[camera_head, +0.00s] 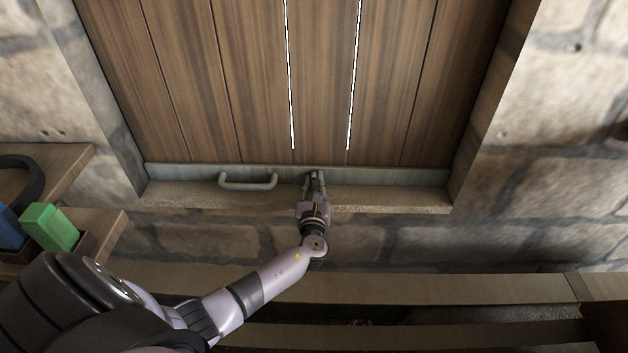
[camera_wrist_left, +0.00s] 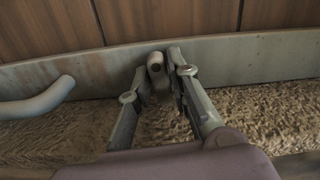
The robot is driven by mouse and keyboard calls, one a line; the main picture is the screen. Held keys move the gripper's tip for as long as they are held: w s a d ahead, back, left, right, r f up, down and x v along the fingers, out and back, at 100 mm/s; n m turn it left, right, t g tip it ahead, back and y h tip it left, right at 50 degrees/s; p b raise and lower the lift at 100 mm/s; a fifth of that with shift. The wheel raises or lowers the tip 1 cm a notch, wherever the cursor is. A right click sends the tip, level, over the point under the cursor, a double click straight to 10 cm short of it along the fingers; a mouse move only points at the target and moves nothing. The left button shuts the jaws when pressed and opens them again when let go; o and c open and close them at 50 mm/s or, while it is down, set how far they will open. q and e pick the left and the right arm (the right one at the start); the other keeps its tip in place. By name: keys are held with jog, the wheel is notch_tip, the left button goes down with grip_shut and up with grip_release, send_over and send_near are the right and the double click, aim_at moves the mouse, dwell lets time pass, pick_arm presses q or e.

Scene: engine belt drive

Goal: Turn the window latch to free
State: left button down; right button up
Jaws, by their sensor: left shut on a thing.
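The window latch (camera_wrist_left: 156,68) is a small grey metal piece on the metal strip along the bottom of the wooden shutter (camera_head: 265,80). My left gripper (camera_head: 316,180) reaches up to it from below and is shut on it; the left wrist view shows the fingertips (camera_wrist_left: 162,60) on either side of the latch. In the head view the fingers mostly hide the latch, and I cannot tell its angle. My right gripper does not show.
A grey bar handle (camera_head: 248,186) is fixed on the strip left of the latch. The stone sill (camera_head: 390,199) lies below. At the left, a wooden shelf (camera_head: 62,170) and a green block (camera_head: 50,227) stand near my left arm. A wooden ledge (camera_head: 450,287) runs below.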

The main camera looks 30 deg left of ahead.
pick_arm(q)
jog(key=shift+m, duration=0.6)
jog(key=shift+f, duration=0.1)
jog(key=c, duration=1.9)
grip_release()
jog(key=v, duration=1.2)
jog(key=shift+d, duration=0.1)
